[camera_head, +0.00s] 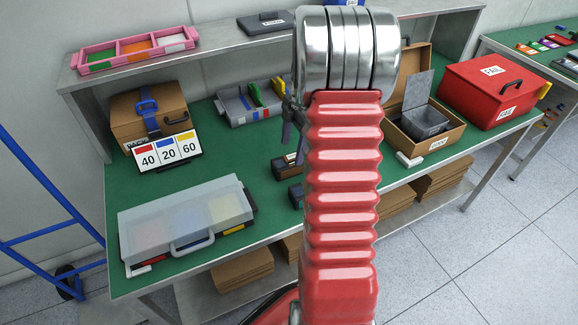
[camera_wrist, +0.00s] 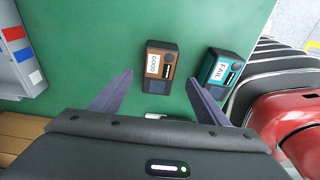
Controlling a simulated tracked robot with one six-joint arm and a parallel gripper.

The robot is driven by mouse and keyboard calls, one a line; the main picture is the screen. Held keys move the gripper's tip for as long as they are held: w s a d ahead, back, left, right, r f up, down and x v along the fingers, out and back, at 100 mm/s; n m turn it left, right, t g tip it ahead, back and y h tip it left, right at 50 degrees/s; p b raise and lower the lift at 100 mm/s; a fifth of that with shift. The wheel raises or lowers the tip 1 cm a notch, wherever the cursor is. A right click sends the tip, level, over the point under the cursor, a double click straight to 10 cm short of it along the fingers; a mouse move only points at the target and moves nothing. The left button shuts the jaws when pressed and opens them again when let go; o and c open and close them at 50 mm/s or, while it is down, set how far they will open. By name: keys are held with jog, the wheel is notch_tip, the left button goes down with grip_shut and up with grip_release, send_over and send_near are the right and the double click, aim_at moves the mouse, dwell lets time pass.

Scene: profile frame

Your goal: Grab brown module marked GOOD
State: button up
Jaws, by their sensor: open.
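The brown module marked GOOD (camera_wrist: 154,66) lies on the green tabletop in the wrist view, between and just beyond the tips of my gripper (camera_wrist: 160,88). The gripper's two fingers are spread, with nothing between them. The module has a dark screen and a black top part. In the head view it appears as a small brown and dark block (camera_head: 284,169), partly covered by my arm. The gripper's dark fingers (camera_head: 287,128) show there above it, left of my arm. A teal module marked FAIL (camera_wrist: 222,71) lies to its right in the wrist view, close to the right finger.
A lidded clear case (camera_head: 185,215) stands at the front left, and a grey tray (camera_wrist: 16,50) lies left of the fingers. A card with 40, 20, 60 (camera_head: 163,151), an open cardboard box (camera_head: 440,135) and a red box marked FAIL (camera_head: 490,92) also stand on the table.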

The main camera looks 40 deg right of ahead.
aim_at(289, 161)
jog(key=shift+w+a+f, duration=0.1)
jog(key=shift+a+f, duration=0.05)
jog(key=shift+f, duration=0.7)
jog(key=shift+w+a+f, duration=0.1)
jog(key=shift+a+f, duration=0.1)
jog(key=shift+f, duration=0.6)
jog(key=shift+w+a+f, duration=0.1)
jog(key=shift+a+f, duration=0.05)
jog(key=shift+f, duration=0.7)
jog(key=shift+c, duration=0.6)
jog(key=c, duration=1.2)
jog(key=shift+o, duration=0.2)
jog(key=shift+r, duration=0.15)
notch_tip(289, 161, up, 10)
